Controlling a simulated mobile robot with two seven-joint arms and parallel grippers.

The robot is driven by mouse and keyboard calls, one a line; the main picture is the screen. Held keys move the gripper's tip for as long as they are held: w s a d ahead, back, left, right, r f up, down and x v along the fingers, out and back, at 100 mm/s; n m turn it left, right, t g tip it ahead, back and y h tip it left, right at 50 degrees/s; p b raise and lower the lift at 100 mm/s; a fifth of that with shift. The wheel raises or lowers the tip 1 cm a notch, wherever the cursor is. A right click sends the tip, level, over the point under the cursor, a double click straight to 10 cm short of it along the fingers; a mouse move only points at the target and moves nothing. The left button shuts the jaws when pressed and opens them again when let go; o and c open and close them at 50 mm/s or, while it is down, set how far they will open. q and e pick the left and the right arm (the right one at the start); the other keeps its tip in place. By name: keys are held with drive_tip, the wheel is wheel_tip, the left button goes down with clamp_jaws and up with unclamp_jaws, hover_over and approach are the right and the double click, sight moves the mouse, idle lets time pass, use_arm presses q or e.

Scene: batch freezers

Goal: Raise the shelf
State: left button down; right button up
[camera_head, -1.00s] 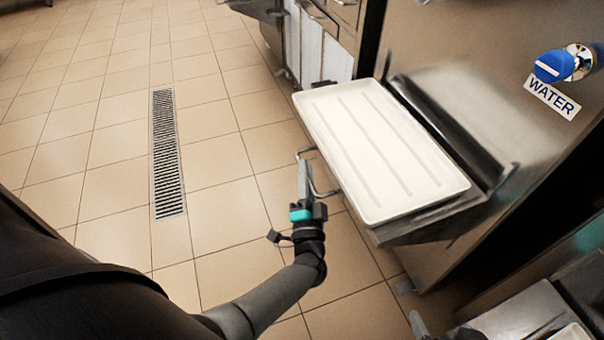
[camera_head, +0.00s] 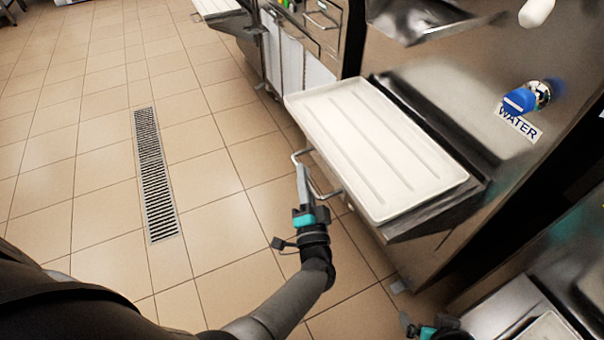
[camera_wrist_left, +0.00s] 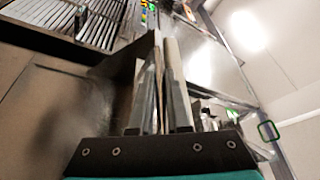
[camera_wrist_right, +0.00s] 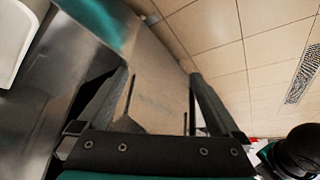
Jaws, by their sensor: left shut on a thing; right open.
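The shelf (camera_head: 418,228) is a metal flap on the front of a steel machine, with a long white ribbed tray (camera_head: 375,145) on it. It stands out roughly level. A bent wire handle (camera_head: 322,190) is on its left side. My left gripper (camera_head: 303,180) is at this handle, shut on it; the exact contact is hard to see. In the left wrist view, the left fingers (camera_wrist_left: 168,60) are close together beside a pale edge. My right gripper (camera_head: 405,322) is low near the bottom edge; its fingers (camera_wrist_right: 160,80) are apart and empty in the right wrist view.
The steel machine has a blue knob (camera_head: 519,101) labelled WATER above the shelf and a steel spout tray (camera_head: 420,22) higher up. Another steel surface (camera_head: 500,310) is at the bottom right. The tiled floor to the left, with a drain grate (camera_head: 155,180), is clear.

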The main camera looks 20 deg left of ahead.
use_arm(q)
drive_tip(key=shift+w+a+r+p, duration=0.1)
drive_tip(key=shift+w+r+p, duration=0.15)
drive_tip(key=shift+r+p, duration=0.25)
drive_tip(key=c, duration=1.2)
unclamp_jaws()
drive_tip(key=shift+a, duration=0.1)
drive_tip(key=shift+c, duration=0.2)
drive_tip(key=o, duration=0.4)
drive_tip(key=shift+c, duration=0.2)
drive_tip(key=shift+d+f, duration=0.1)
drive_tip(key=shift+d, duration=0.1)
use_arm(e)
drive_tip(key=s+d+f+g, duration=0.1)
drive_tip(key=s+f+g, duration=0.2)
drive_tip(key=s+f, duration=0.5)
wheel_tip(320, 180, down, 4)
drive_tip(key=shift+d+r+g, duration=0.1)
drive_tip(key=shift+d+g, duration=0.2)
use_arm(q)
drive_tip(key=shift+s, duration=0.1)
use_arm(e)
drive_tip(key=shift+s, duration=0.15)
